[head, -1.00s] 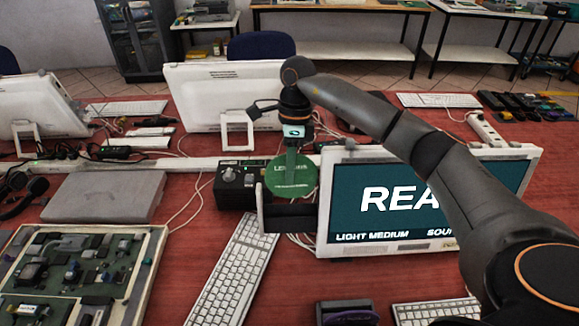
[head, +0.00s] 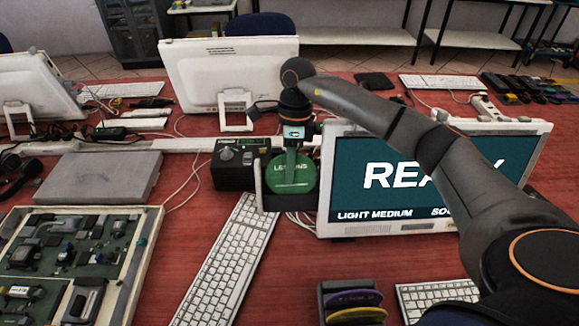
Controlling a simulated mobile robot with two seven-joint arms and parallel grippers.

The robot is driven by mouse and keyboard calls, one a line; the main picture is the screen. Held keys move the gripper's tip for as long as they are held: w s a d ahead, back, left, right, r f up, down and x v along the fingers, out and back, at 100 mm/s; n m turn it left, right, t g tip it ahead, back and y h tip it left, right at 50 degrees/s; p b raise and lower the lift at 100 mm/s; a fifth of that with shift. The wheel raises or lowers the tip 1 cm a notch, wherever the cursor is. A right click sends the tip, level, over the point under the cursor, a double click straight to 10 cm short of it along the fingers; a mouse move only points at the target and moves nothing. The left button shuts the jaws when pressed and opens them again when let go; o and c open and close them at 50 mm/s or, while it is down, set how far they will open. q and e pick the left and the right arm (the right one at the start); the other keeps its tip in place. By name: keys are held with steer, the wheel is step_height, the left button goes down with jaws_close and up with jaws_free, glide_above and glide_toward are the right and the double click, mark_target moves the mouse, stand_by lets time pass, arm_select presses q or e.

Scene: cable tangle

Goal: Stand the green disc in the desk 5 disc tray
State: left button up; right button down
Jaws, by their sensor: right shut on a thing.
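My right gripper (head: 291,163) points down and is shut on the green disc (head: 298,182), which hangs upright with its lettered face toward me. The disc's lower edge is at a small dark holder (head: 287,203) with a pale upright side, left of the READY monitor. It appears to be inside or just behind the holder's front wall; I cannot tell whether it touches the bottom. Another dark tray (head: 332,294) at the bottom holds purple and yellow discs (head: 355,298). No label shows which tray is desk 5's. My left gripper is out of view.
A black control box (head: 232,165) stands close left of the holder. The READY monitor (head: 400,226) is close on its right. A white keyboard (head: 226,262) lies in front, with cables behind. A circuit-board tray (head: 148,245) fills the lower left.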

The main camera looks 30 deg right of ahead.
steer(key=shift+f, duration=0.15)
steer(key=c, duration=0.9)
jaws_free()
steer(key=v, duration=1.2)
steer(key=shift+d+r, duration=0.1)
steer(key=shift+r, duration=0.2)
steer(key=shift+s+f, duration=0.1)
